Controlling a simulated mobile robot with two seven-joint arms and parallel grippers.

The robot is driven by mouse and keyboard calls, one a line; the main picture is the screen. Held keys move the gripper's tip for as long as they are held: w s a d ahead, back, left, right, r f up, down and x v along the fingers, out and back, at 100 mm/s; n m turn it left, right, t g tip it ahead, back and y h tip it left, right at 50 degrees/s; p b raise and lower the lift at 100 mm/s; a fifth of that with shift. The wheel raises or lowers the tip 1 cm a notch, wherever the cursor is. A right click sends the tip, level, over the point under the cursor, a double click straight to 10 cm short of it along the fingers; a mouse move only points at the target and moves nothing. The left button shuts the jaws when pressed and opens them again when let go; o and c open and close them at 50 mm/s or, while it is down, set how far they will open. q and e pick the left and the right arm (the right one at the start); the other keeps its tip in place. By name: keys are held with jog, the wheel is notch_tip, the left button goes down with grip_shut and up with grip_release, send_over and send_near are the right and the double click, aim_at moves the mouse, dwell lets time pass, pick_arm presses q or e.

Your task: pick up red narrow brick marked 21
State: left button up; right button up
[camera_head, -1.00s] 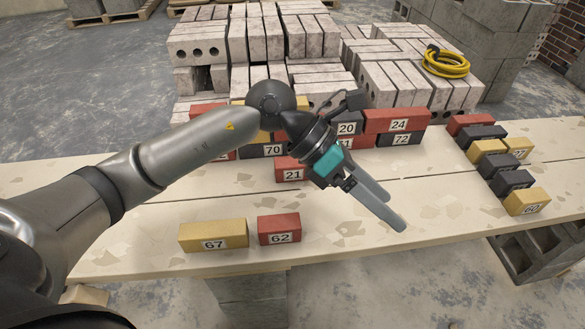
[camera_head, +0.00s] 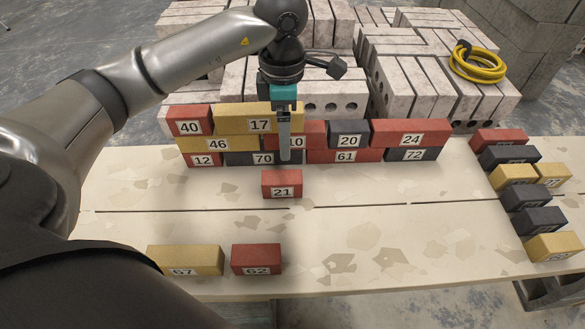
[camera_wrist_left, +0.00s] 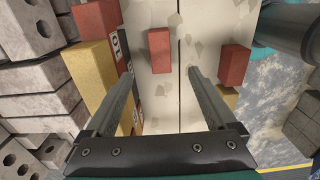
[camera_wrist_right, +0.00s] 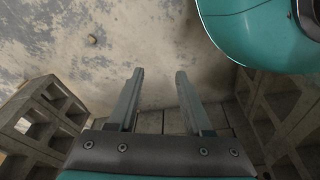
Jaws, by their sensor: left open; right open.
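The red narrow brick marked 21 (camera_head: 282,184) lies alone on the pale bench, in front of the brick wall, its number facing me. In the left wrist view a red brick (camera_wrist_left: 159,50), apparently the same one, lies beyond the fingertips, roughly between their lines. My left gripper (camera_head: 284,157) points down, just behind brick 21 and close to the wall's front in the head view. Its jaws (camera_wrist_left: 161,70) are open and empty. My right gripper (camera_wrist_right: 159,72) is open and empty over bare floor and is outside the head view.
Behind brick 21 stands a low wall of numbered red, yellow and dark bricks, including yellow 17 (camera_head: 259,125) and red 61 (camera_head: 346,156). Yellow 67 (camera_head: 185,260) and red 62 (camera_head: 256,259) lie in front. More bricks line the right end. The middle bench (camera_head: 370,215) is clear.

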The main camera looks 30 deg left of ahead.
pick_arm(q)
jog(key=b, duration=0.3)
send_over(284, 177)
jog(key=f, duration=0.8)
jog(key=shift+s+d+f, duration=0.15)
jog(key=shift+d+f, duration=0.05)
jog(key=shift+a+f+b, duration=0.1)
jog(key=shift+f+b, duration=0.6)
jog(key=shift+f, duration=0.75)
notch_tip(284, 177, down, 2)
jog(key=shift+a+f+b, duration=0.15)
jog(key=shift+f+b, duration=0.05)
jog(key=shift+b, duration=0.45)
jog(key=shift+f, duration=0.6)
pick_arm(e)
jog(key=w+a+r+t, duration=0.1)
jog(key=w+r, duration=0.3)
jog(key=r, duration=0.8)
jog(key=shift+w+a+r+t, duration=0.2)
jog(key=shift+a+t, duration=0.15)
jog(key=shift+t, duration=0.05)
pick_arm(q)
grip_shut()
jog(key=shift+w, duration=0.2)
